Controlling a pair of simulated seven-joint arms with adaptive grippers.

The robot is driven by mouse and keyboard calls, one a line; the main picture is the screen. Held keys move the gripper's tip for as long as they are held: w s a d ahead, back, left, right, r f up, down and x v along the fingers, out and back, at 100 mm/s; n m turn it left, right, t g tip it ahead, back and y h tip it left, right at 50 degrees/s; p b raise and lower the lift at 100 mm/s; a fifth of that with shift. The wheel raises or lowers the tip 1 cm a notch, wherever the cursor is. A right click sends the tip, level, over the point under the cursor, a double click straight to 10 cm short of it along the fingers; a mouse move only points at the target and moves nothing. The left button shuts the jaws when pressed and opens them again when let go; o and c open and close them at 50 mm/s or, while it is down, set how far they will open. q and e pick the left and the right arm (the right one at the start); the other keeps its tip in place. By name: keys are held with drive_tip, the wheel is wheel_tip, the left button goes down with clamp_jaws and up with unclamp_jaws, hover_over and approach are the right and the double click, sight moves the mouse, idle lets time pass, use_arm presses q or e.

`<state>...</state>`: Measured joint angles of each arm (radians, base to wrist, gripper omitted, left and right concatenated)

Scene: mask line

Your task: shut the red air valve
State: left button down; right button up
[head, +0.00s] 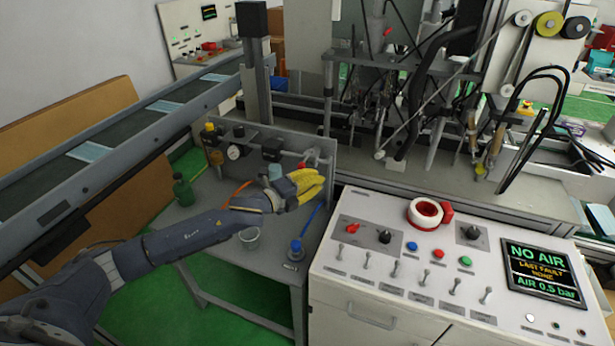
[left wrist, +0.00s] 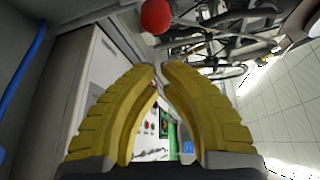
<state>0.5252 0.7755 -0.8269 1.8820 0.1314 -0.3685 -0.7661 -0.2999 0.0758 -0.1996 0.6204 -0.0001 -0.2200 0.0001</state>
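My left gripper (head: 308,184), with yellow ribbed fingers, is over the small grey bench, close in front of its upright back panel. In the left wrist view its fingertips (left wrist: 161,68) come together with nothing seen between them. A small red part (head: 302,165) with a pale fitting shows on the panel just beyond the fingers; it looks like the air valve, partly hidden by the gripper. In the left wrist view a red ball (left wrist: 155,16) is just past the fingertips, apart from them. My right gripper is in neither view.
The control desk (head: 330,270) stands right of the bench, with switches, a red-and-white roll (head: 425,213) and a screen (head: 542,272) reading "NO AIR" and "AIR 0.5 bar".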

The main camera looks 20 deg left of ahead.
use_arm(q)
drive_tip(key=s+a+r, duration=0.1)
drive_tip(key=s+a, duration=0.5)
drive_tip(key=a, duration=0.1)
drive_tip(key=s+d+f+n+y, duration=0.3)
drive_tip(key=s+f+n+y, duration=0.3)
drive_tip(key=s+f+n, duration=0.35)
drive_tip(key=s+a+f+n+g+y, duration=0.2)
drive_tip(key=s+a+f+n, duration=0.1)
drive_tip(key=s, duration=0.5)
drive_tip(key=s+a+f+n+g+y, duration=0.3)
drive_tip(key=s+f, duration=0.1)
drive_tip(key=s, duration=0.4)
drive_tip(key=s+a+f+n+g+y, duration=0.2)
drive_tip(key=s+a+f+n, duration=0.15)
drive_tip(key=s, duration=0.45)
drive_tip(key=s+d+f+g+h, duration=0.1)
drive_tip(key=d+f, duration=0.2)
drive_tip(key=f, duration=1.2)
drive_tip(key=s+d+f+g+h, duration=0.1)
drive_tip(key=d+f+g, duration=0.15)
drive_tip(key=f, duration=1.25)
drive_tip(key=s+f+n+g+h, duration=0.2)
drive_tip(key=s+f+n, duration=0.1)
drive_tip(key=s+f, duration=1.8)
drive_tip(key=shift+s+d, duration=0.25)
drive_tip(key=shift+s, duration=0.25)
